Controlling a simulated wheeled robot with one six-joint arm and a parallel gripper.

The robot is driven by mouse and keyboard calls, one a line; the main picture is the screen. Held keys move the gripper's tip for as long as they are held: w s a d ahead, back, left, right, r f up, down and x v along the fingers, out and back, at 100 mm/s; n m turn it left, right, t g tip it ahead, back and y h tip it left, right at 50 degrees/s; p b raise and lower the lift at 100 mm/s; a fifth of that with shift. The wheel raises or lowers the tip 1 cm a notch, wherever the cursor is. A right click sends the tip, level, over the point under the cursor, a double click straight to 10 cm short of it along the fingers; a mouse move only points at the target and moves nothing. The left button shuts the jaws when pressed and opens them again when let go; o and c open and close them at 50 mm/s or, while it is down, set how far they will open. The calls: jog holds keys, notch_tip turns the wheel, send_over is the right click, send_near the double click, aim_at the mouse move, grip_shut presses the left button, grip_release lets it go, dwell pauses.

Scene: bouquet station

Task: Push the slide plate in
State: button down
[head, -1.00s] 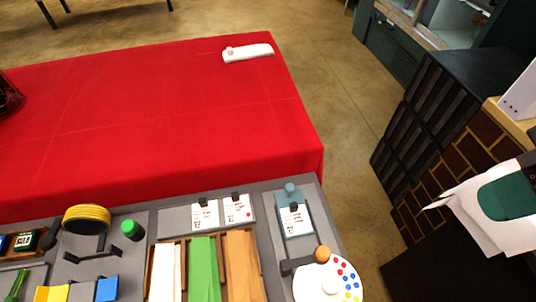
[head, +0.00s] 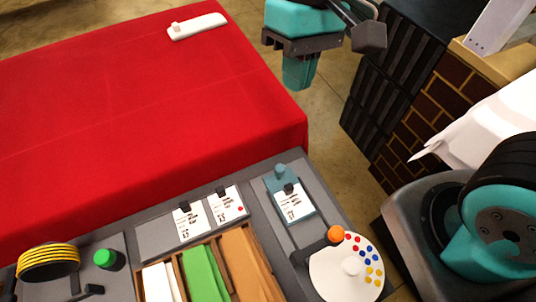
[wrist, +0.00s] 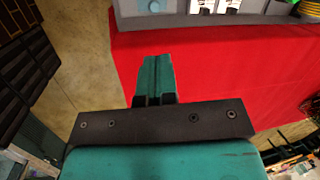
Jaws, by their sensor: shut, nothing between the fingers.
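The slide plate appears to be the teal plate (head: 291,208) with a round knob at its far end and a white card clipped on it. It lies on the grey station top, at its far right part. The knob end also shows at the top edge of the wrist view (wrist: 152,6). My gripper (head: 299,74) is shut and empty, in the air beyond the station and right of the red table. Its closed teal fingers also show in the wrist view (wrist: 154,72). It is clear of the plate.
A lever with an orange knob (head: 335,234) and a white disc with coloured dots (head: 346,276) sit nearer than the plate. Two cards (head: 188,221) stand to its left. The red table (head: 140,120) borders the station, with a white object (head: 197,26) on it. Dark drawers (head: 385,100) stand at right.

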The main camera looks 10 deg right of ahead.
jog(key=w+a+f+b, duration=0.1)
jog(key=f, duration=0.2)
jog(key=w+a+f+m+g+h+b, duration=0.1)
jog(key=f, duration=0.2)
jog(key=w+a+f+m+h, duration=0.1)
jog(key=w+f, duration=0.1)
jog(key=f, duration=0.2)
jog(key=shift+w+a+g+b, duration=0.1)
jog(key=shift+a+g+b, duration=0.25)
jog(key=shift+g+b, duration=0.05)
jog(key=shift+f+h, duration=0.3)
send_near(275, 183)
jog(key=f, duration=0.1)
jog(key=d+f, duration=0.1)
jog(key=f, duration=0.1)
jog(key=shift+w+d+f, duration=0.1)
jog(key=shift+w+d, duration=0.2)
